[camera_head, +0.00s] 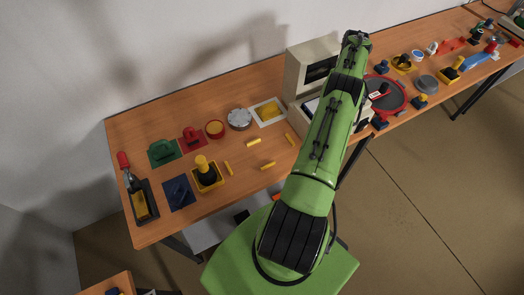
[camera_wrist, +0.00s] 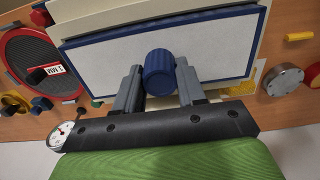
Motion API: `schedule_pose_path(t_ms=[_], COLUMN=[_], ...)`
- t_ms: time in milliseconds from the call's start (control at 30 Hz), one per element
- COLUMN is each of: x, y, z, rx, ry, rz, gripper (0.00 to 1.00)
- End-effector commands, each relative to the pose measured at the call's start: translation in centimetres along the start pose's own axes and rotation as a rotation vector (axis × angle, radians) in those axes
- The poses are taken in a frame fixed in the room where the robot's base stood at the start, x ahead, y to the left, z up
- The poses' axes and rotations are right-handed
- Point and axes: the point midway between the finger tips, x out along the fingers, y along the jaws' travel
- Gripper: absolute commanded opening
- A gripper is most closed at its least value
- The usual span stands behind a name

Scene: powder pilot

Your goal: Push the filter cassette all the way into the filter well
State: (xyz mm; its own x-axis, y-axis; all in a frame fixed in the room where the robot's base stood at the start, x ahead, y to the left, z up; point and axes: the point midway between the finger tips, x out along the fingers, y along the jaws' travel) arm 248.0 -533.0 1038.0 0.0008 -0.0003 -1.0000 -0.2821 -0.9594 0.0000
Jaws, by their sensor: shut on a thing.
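The filter cassette is a white panel with a blue border and a round blue knob; it fills the middle of the wrist view (camera_wrist: 102,62). My gripper (camera_wrist: 160,90) has its two grey fingers on either side of the blue knob (camera_wrist: 160,70) and is shut on it. A cream housing (camera_head: 299,72) stands at the back of the bench in the head view, and its cream edge (camera_wrist: 150,14) shows along the cassette in the wrist view. The filter well's inside is hidden, and I cannot tell how deep the cassette sits. My arm covers the gripper in the head view.
A red-rimmed round screen (camera_head: 402,99) lies close to the right of the housing. A yellow pad in a white frame (camera_head: 268,111) and a grey round lid (camera_head: 239,118) lie to its left. Several yellow bars lie on the bench (camera_head: 150,225) in front.

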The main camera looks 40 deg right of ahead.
Motion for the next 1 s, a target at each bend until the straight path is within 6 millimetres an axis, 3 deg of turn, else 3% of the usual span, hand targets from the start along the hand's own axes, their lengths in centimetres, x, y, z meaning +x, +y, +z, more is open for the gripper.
schedule_pose_path(t_ms=[967, 1000], x=[1.6, 1.6], y=[0.0, 0.0], z=[0.0, 0.0], rx=[0.0, 0.0], ry=[0.001, 0.001], rz=[0.001, 0.001], gripper=[0.0, 0.41])
